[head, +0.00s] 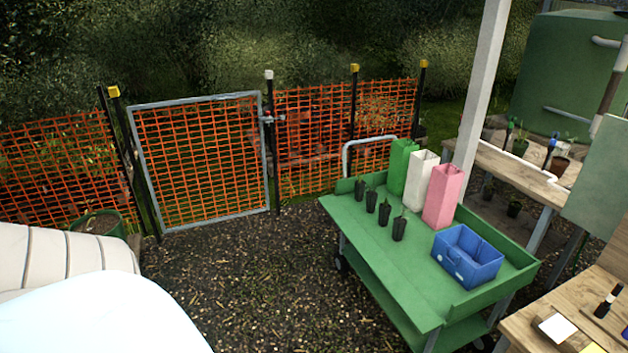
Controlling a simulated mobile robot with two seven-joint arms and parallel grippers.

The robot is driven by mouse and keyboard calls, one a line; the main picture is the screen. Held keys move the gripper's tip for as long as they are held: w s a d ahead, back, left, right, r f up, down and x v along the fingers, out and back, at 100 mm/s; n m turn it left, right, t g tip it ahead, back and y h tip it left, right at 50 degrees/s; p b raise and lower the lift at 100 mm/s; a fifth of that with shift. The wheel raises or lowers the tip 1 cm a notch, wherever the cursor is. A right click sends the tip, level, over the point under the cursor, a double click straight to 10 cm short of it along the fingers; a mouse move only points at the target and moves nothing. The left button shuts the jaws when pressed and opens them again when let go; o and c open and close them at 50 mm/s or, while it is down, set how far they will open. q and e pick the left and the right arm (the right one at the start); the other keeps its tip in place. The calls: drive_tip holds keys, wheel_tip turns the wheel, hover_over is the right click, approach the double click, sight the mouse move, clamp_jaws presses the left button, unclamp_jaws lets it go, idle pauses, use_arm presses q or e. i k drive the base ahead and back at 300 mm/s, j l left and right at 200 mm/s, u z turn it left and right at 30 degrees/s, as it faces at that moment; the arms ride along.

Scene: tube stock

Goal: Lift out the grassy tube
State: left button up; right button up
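Several small black tubes stand upright in a row on a green cart (375,262). They are the back tube (359,190), the second (371,202), the third (384,214) and the front tube (399,230). Small bits of plant show at their tops, too small to tell which one is grassy. Neither of my grippers is in view.
Green (399,168), white (420,180) and pink (442,196) tall sleeves stand behind the tubes. A blue crate (467,258) sits at the cart's front right. A wooden bench (540,322) stands at right. Open ground (245,285) lies left of the cart, before a fence gate (200,160).

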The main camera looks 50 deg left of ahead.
sight(360, 184)
drive_tip(key=u, duration=1.35)
drive_tip(key=i+j, duration=0.2)
drive_tip(key=i, duration=0.35)
drive_tip(key=i+j, duration=0.25)
drive_tip(key=i, duration=0.35)
drive_tip(key=i+j, duration=0.2)
drive_tip(key=i, duration=0.35)
drive_tip(key=i+j, duration=0.2)
drive_tip(key=i, duration=0.35)
drive_tip(key=i+j+u, duration=0.1)
drive_tip(key=i+j, duration=0.15)
drive_tip(key=i, duration=0.35)
drive_tip(key=i+j, duration=0.15)
drive_tip(key=i, duration=0.4)
